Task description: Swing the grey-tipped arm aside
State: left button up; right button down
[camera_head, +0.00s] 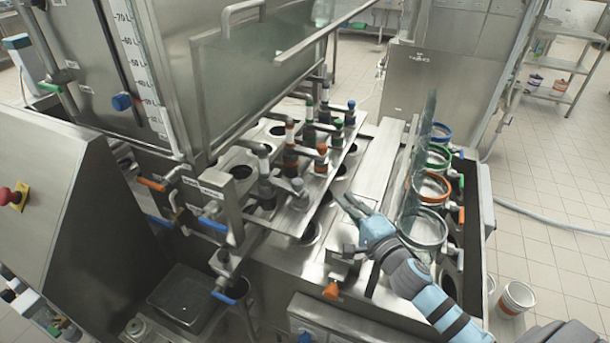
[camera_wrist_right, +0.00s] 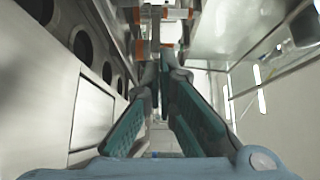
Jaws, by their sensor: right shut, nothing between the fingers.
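Several small swing arms stand in a row on the steel filler deck. The nearest, the grey-tipped arm (camera_head: 297,186), points right in the head view, with its grey tip over the deck's front end. Other arms behind it have orange, green and blue tips. My right gripper (camera_head: 354,206) is to the right of the grey tip and nearer the front, apart from it in the head view. Its fingers are shut and empty, and they meet far ahead in the right wrist view (camera_wrist_right: 165,72). I cannot tell the grey-tipped arm apart in the wrist view. My left gripper is not in view.
Cups with green, blue and orange rims (camera_head: 432,188) stand along the right side behind an upright clear panel (camera_head: 422,150). A large steel tank (camera_head: 215,60) stands behind the arms on the left. A steel plate (camera_head: 378,165) between arms and cups is bare.

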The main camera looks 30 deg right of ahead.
aim_at(286, 183)
jog(key=shift+w+r, duration=0.1)
jog(key=shift+w, duration=0.05)
jog(key=shift+w+r, duration=0.2)
jog(key=shift+w, duration=0.1)
jog(key=w+a, duration=0.1)
jog(key=w, duration=0.1)
jog(key=w+a+b, duration=0.1)
jog(key=w, duration=0.1)
jog(key=w+a+b, duration=0.1)
jog(key=w+a, duration=0.1)
jog(key=w, duration=0.1)
jog(key=shift+a, duration=0.1)
jog(key=shift+s+a, duration=0.15)
jog(key=shift+s, duration=0.05)
jog(key=shift+w+d+f, duration=0.1)
jog(key=shift+w+d, duration=0.1)
jog(key=shift+f+b, duration=0.1)
jog(key=shift+b, duration=0.2)
